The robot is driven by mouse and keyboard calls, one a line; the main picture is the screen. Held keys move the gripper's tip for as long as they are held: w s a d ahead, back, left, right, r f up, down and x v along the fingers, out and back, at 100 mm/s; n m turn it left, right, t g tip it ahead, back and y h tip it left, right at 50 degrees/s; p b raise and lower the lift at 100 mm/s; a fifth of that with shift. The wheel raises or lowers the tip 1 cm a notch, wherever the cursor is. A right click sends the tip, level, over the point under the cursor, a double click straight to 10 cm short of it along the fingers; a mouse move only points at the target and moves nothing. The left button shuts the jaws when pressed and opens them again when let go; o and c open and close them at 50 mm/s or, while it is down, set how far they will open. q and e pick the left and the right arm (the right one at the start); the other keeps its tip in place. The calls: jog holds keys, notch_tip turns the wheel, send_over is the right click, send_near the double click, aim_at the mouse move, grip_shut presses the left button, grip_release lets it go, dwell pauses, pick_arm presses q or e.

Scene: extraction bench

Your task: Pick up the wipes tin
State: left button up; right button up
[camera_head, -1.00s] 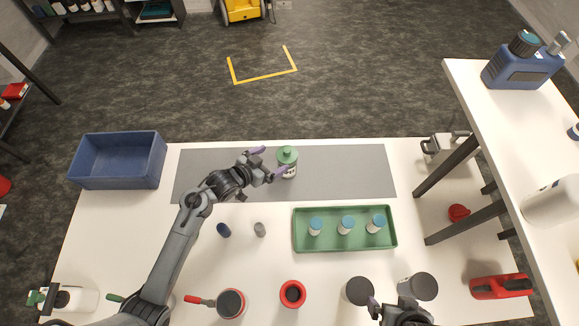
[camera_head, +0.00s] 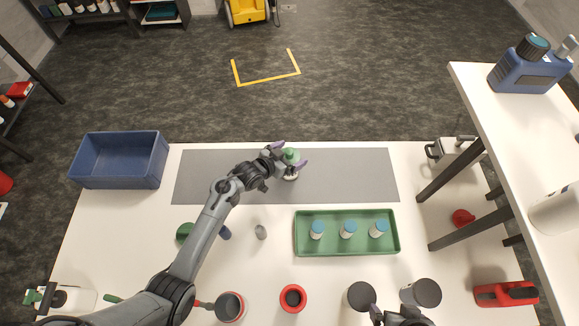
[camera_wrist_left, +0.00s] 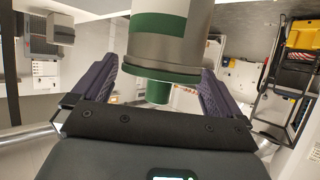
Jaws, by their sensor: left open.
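The wipes tin (camera_head: 291,174), with a green lid and a pale body, stands on the grey mat (camera_head: 345,175) at the back of the table. My left gripper (camera_head: 289,154) is open, with its purple fingers on either side of the tin's upper part. In the left wrist view the tin (camera_wrist_left: 165,45), with its green band and green knob, lies between the two spread fingers (camera_wrist_left: 155,85). I cannot tell whether either finger touches it. My right gripper (camera_head: 400,316) shows only partly at the bottom edge, and its jaws are unclear.
A green tray (camera_head: 345,247) with blue-capped bottles lies front right of the tin. A blue bin (camera_head: 118,160) stands at the far left. Small dark and grey items, a red ring-shaped pot (camera_head: 292,298) and dark-topped jars (camera_head: 361,296) stand nearer. The mat right of the tin is clear.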

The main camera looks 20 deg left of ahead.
pick_arm(q)
jog(key=shift+c, duration=0.5)
jog(key=c, duration=1.2)
jog(key=shift+c, duration=0.2)
jog(key=shift+r, duration=0.15)
